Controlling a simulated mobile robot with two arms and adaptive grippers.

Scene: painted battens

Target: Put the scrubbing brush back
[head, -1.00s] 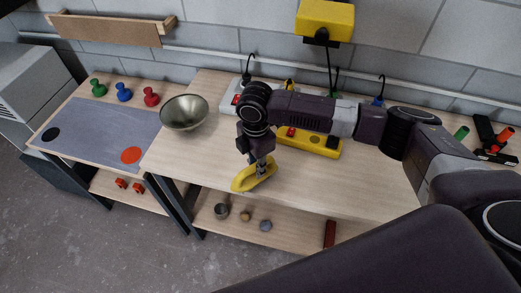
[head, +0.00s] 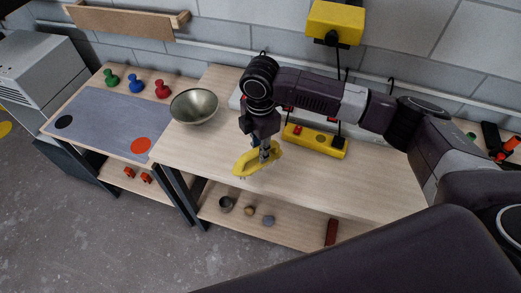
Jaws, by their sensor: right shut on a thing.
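The scrubbing brush (head: 243,167) is yellow, with a little of its paler underside showing below. My right gripper (head: 265,153) points down and is shut on the brush. The brush appears above the front part of the wooden bench top (head: 360,182), right of the metal bowl (head: 194,107). I cannot tell how far it is above the wood. My left gripper is not in view.
A yellow power strip (head: 318,141) lies behind and right of the brush. Red, blue and green pegs (head: 136,81) stand behind a grey mat (head: 100,118) at left. A lower shelf (head: 285,230) holds a cup and small round things. Bare bench lies around the brush.

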